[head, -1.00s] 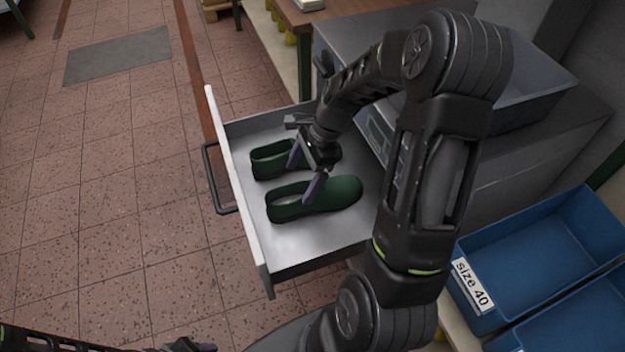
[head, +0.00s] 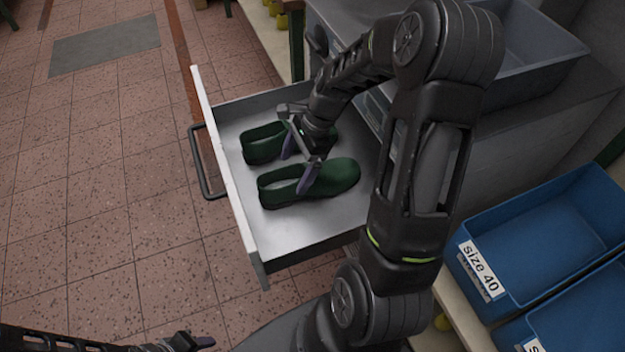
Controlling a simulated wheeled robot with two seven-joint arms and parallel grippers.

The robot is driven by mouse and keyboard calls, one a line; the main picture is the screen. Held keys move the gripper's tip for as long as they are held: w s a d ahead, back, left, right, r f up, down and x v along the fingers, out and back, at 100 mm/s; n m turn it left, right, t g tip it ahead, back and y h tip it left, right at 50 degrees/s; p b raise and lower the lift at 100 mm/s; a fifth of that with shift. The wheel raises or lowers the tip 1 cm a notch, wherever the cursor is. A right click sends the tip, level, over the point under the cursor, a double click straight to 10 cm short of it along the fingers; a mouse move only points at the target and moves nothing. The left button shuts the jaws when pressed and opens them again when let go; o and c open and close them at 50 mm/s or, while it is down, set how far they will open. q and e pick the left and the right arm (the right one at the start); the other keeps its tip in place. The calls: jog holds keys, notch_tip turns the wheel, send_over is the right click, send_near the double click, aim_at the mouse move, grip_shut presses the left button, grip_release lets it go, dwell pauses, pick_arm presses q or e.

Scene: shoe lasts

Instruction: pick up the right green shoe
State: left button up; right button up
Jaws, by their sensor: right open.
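Two dark green shoes lie side by side in the open drawer, toes to the right. The near shoe (head: 335,178) shows almost whole. The far shoe (head: 262,146) is partly hidden behind my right gripper (head: 298,162). That gripper is open and empty. One purple fingertip overlaps the near shoe by its opening, the other shows between the shoes against the far one. I cannot tell whether either fingertip touches. My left gripper (head: 192,344) is low at the bottom edge, partly cut off, away from the shoes; its jaw state is unclear.
The pulled-out drawer (head: 290,238) has a white front and a dark handle (head: 203,165) on the left. A grey bin (head: 520,55) sits on the cabinet top. Blue bins (head: 540,240), one labelled size 40, stand at the right. The tiled floor at left is clear.

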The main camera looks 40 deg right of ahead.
jog(key=shift+x, duration=1.35)
jog(key=shift+f, duration=0.1)
jog(key=b+x, duration=0.1)
jog(key=x, duration=0.4)
jog(key=shift+w, duration=0.1)
jog(key=shift+c, duration=0.4)
jog(key=c, duration=1.9)
